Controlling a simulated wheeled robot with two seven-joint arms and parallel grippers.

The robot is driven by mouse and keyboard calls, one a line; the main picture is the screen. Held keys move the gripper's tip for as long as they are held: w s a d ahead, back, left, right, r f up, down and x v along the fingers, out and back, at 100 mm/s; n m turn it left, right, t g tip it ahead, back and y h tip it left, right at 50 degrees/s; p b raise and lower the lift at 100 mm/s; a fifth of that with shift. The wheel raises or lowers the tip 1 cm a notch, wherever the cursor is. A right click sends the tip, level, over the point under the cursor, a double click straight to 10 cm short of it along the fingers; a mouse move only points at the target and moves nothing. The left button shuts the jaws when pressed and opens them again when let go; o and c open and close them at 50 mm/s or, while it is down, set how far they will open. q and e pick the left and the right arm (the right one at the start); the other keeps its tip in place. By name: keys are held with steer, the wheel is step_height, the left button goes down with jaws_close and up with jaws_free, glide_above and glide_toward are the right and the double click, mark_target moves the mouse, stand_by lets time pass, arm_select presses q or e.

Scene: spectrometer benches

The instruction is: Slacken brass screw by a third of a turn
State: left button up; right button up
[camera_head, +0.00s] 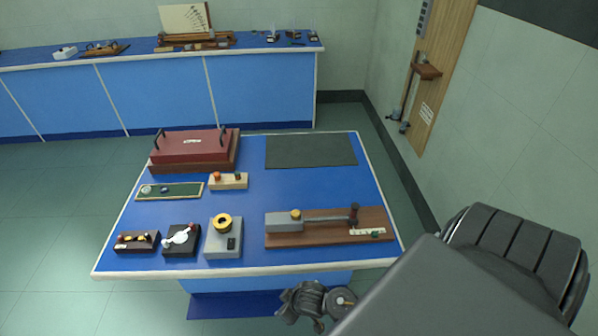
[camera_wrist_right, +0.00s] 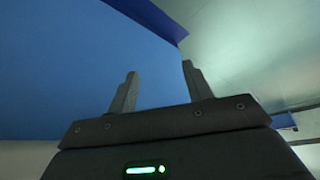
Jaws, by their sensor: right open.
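A small brass-coloured knob (camera_head: 295,214), which looks like the brass screw, sits on top of a grey block (camera_head: 282,224). The block is mounted on the left part of a wooden board (camera_head: 335,238) at the bench's front right. Any slot or turn mark on the knob is too small to make out. My right gripper (camera_wrist_right: 160,70) is open and empty in the right wrist view, its two fingers apart in front of a blue panel. The knob is not in that view. My right arm fills the lower right of the head view, below and right of the board. My left gripper is not in view.
The blue bench (camera_head: 255,255) also bears a red-topped box (camera_head: 190,148), a dark mat (camera_head: 310,151), a grey box with a yellow ring (camera_head: 222,243), and several small instruments at front left.

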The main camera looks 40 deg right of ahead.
steer(key=w+a+r+n+t+y+p, duration=0.1)
steer(key=w+a+r+p, duration=0.15)
steer(key=r, duration=0.65)
steer(key=w+a+r+n+t+p, duration=0.1)
steer(key=w+r, duration=0.3)
steer(key=r, duration=0.5)
step_height(320, 180, up, 11)
steer(key=m+g+h+p, duration=0.1)
steer(key=m+g+p, duration=0.2)
steer(key=p, duration=0.1)
glide_above(297, 214)
steer(key=s+d, duration=0.1)
steer(key=s, duration=0.4)
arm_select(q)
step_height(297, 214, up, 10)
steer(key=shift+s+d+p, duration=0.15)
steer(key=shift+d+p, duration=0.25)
arm_select(e)
steer(key=x, duration=1.1)
steer(key=shift+w+d, duration=0.25)
steer(key=shift+w, duration=0.1)
steer(key=shift+c, duration=0.2)
steer(key=c, duration=0.9)
